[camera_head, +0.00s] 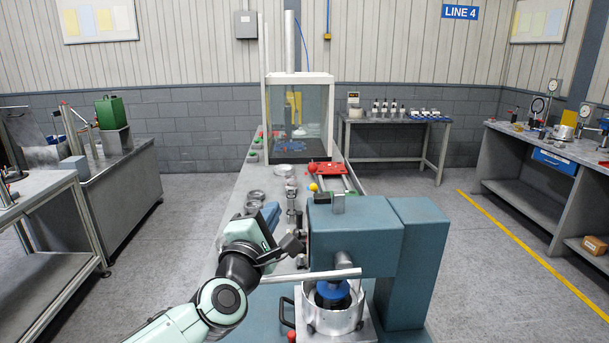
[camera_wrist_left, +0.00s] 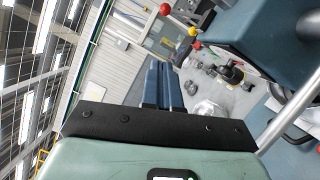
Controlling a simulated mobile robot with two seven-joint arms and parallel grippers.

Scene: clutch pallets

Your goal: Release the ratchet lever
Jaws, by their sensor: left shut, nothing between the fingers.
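A blue press (camera_head: 352,232) stands at the front of the bench, with a bare silver bar (camera_head: 310,276) across its front. The bar also shows at the right of the left wrist view (camera_wrist_left: 291,112). I cannot tell for certain which part is the ratchet lever. Below the bar, a blue round part (camera_head: 333,290) sits inside a metal ring (camera_head: 332,317). My left gripper (camera_head: 272,209) is left of the press head, above the bench. Its blue-grey fingers (camera_wrist_left: 160,66) are together and empty, apart from the bar. My right gripper is out of view.
Behind the press are a red plate (camera_head: 325,172), a yellow ball knob (camera_head: 313,187), metal rings (camera_head: 290,173) and a glass-sided cabinet (camera_head: 300,110). A red knob (camera_head: 292,337) is at the bottom front. Open floor lies on both sides of the bench.

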